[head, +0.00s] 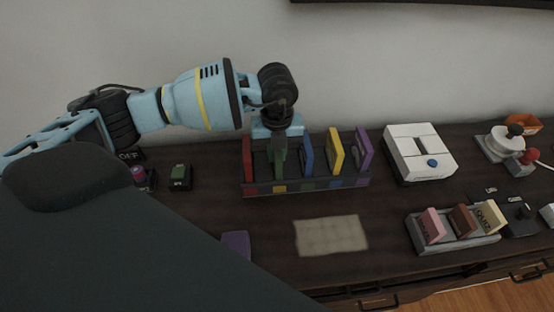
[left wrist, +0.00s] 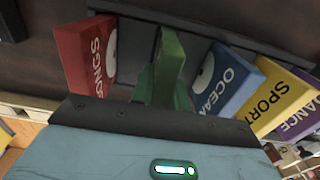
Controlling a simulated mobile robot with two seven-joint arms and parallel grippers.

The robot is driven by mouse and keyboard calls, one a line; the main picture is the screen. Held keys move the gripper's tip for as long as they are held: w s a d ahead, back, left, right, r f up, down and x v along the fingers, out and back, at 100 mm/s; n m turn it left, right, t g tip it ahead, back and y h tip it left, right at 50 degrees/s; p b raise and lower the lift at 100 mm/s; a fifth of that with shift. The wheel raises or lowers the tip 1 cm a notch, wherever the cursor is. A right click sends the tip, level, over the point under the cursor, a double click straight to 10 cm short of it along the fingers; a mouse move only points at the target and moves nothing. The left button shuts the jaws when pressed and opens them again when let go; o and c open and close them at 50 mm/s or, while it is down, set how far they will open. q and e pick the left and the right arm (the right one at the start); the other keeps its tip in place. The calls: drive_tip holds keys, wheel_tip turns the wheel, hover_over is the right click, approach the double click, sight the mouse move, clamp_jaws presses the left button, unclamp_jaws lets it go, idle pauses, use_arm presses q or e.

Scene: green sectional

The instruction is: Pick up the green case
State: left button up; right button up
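The green case (head: 280,162) stands upright in the dark rack (head: 310,188), between the red case (head: 248,158) and the blue case (head: 307,155). In the left wrist view the green case (left wrist: 170,62) shows end-on, and its lower part in the picture runs behind the edge of my gripper. My left gripper (head: 278,136) points down directly over the green case, very close to its top. My right gripper is not in view.
A yellow case (head: 335,152) and a purple case (head: 362,150) stand further right in the rack. A white device (head: 420,150) and a grey rack (head: 455,240) with several small cases are to the right. A beige mat (head: 331,235) lies in front.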

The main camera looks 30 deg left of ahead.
use_arm(q)
drive_tip(key=shift+r, duration=0.1)
clamp_jaws()
wheel_tip(320, 180, up, 10)
drive_tip(key=shift+f, duration=0.1)
idle(0.6)
